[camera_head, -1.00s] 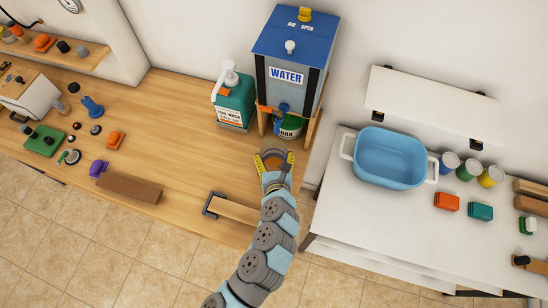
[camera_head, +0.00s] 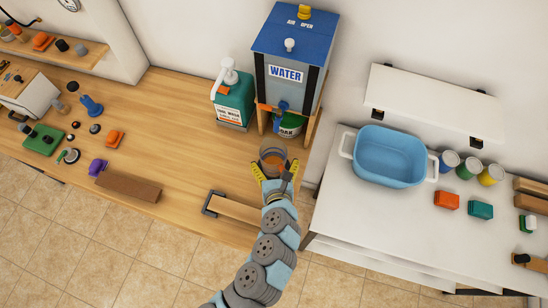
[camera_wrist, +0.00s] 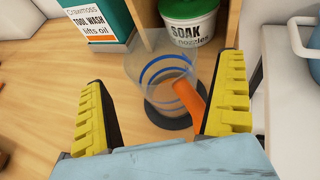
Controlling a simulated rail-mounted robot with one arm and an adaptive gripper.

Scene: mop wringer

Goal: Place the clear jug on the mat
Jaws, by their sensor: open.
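The clear jug (camera_head: 272,153) stands upright on the wooden counter in front of the water dispenser. In the wrist view the see-through jug (camera_wrist: 160,75) shows blue rings and an orange handle (camera_wrist: 189,98) facing me. A dark round mat (camera_wrist: 170,119) shows beneath the jug's base, and the jug appears to stand on it. My gripper (camera_head: 275,174) is open just in front of the jug. In the wrist view its yellow-padded fingers (camera_wrist: 163,78) are wide apart, with the handle between them, nearer the right finger. Whether that finger touches the handle is unclear.
The blue-topped water dispenser (camera_head: 290,65) stands behind, with the soak bucket (camera_head: 289,126) under it. A green tool wash bottle (camera_head: 234,98) stands left. A bracketed wooden block (camera_head: 238,211) lies nearby at the front edge. A white table with a blue tub (camera_head: 389,157) is right.

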